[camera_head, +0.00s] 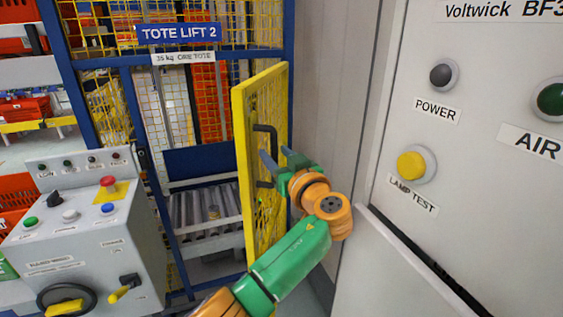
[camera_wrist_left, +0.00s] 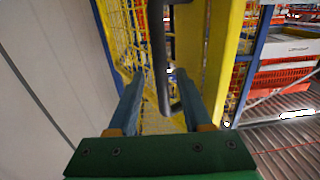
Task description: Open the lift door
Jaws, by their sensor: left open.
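The lift door is a yellow-framed mesh door (camera_head: 240,130). It stands swung out from the blue lift frame, and the opening with rollers shows to its left. A black bar handle (camera_head: 265,129) is on the door's face towards the right. My left gripper (camera_head: 274,155) is open at the handle. In the left wrist view, the handle (camera_wrist_left: 158,50) runs between the two spread blue fingers of the left gripper (camera_wrist_left: 160,74), and the yellow door edge (camera_wrist_left: 222,55) is just beyond. I cannot tell whether a finger touches the handle. My right gripper is not in view.
A grey control console (camera_head: 85,235) with buttons and a handwheel stands left of the opening. A grey cabinet (camera_head: 470,190) with POWER and LAMP TEST labels is close on the right. A plain wall panel (camera_head: 340,90) lies behind the door.

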